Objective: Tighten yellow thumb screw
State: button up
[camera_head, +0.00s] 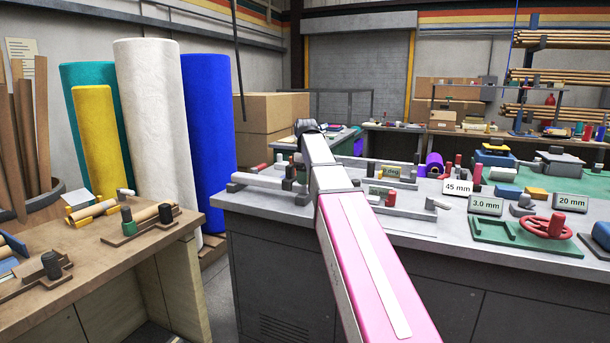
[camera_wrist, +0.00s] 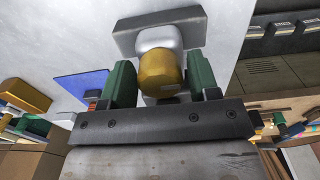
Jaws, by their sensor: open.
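The yellow thumb screw (camera_wrist: 161,74) shows in the wrist view as a short golden knob in front of a white rounded part and a grey block (camera_wrist: 158,30). My gripper (camera_wrist: 160,80) has its two green fingers on either side of the knob. The jaws are open, and the knob lies between them. Whether either finger touches it I cannot tell. In the head view my arm reaches over the grey workbench (camera_head: 450,243); the gripper's fingers and the screw cannot be made out there.
Near the arm's end, a grey rail fixture (camera_head: 262,181) lies on the workbench. To the right are a 45 mm sign (camera_head: 457,187), a 3.0 mm sign (camera_head: 486,205) and a red handwheel (camera_head: 548,225). A wooden table (camera_head: 95,262) and tall felt rolls (camera_head: 208,115) stand at left.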

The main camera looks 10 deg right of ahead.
jog(key=c, duration=0.9)
jog(key=m, duration=0.6)
jog(key=shift+m, duration=0.7)
jog(key=m, duration=0.3)
jog(key=shift+f+m, duration=0.1)
jog(key=shift+m, duration=0.2)
jog(key=m, duration=0.4)
jog(key=shift+s, duration=0.1)
